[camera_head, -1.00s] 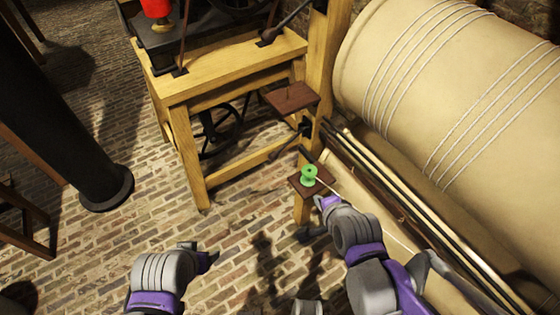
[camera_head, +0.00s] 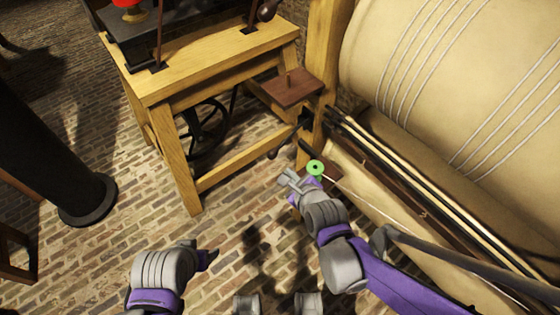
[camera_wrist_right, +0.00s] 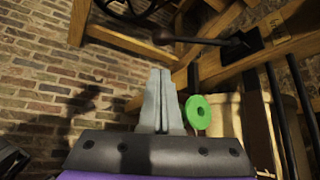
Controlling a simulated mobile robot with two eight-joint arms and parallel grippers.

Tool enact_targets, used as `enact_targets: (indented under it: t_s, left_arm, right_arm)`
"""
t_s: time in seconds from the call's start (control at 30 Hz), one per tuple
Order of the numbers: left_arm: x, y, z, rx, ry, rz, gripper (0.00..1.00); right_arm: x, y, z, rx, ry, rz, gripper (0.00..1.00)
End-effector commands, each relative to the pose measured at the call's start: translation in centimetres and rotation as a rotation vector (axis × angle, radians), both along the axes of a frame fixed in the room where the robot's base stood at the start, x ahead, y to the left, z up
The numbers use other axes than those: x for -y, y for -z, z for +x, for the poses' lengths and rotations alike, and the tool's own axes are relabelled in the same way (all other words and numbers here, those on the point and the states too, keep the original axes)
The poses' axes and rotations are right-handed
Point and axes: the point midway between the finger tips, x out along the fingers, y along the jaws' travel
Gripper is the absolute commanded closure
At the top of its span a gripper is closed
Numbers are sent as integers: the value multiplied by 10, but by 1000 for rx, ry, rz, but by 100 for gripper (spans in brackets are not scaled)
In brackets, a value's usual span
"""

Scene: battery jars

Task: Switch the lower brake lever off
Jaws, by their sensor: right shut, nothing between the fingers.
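A dark lever (camera_head: 283,146) with a rounded knob sticks out from the wooden post beside the big drum, below the small brown shelf. I take it to be the lower brake lever. In the right wrist view the lever (camera_wrist_right: 205,41) runs across the top, its knob at the left and its mount at the right. My right gripper (camera_head: 286,176) is shut and empty, just below the knob and apart from it. Its closed fingers (camera_wrist_right: 160,75) point up toward the lever in the wrist view. My left gripper (camera_head: 212,254) is low over the floor, away from the lever; its jaws are unclear.
A green spool (camera_head: 315,167) with a pale cord sits right beside my right gripper; it also shows in the wrist view (camera_wrist_right: 198,112). The brown shelf (camera_head: 291,88) juts out above. The wooden frame (camera_head: 180,170) stands left. A big cord-wound drum (camera_head: 430,70) fills the right.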

Motion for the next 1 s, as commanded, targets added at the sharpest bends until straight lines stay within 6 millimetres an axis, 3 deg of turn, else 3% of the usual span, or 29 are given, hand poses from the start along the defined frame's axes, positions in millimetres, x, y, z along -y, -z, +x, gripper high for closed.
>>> enact_targets:
  t_s: [0.17,0.7,1.0]
  left_arm:
    - [0,3,0,-1,0,0,30]
    - [0,32,2,-11,0,0,30]
    - [0,33,2,-11,0,0,30]
  right_arm:
    - [-2,5,6,-1,-1,-1,100]
    - [-23,51,74,-1,-1,-2,100]
    - [-25,55,80,-1,-1,-2,100]
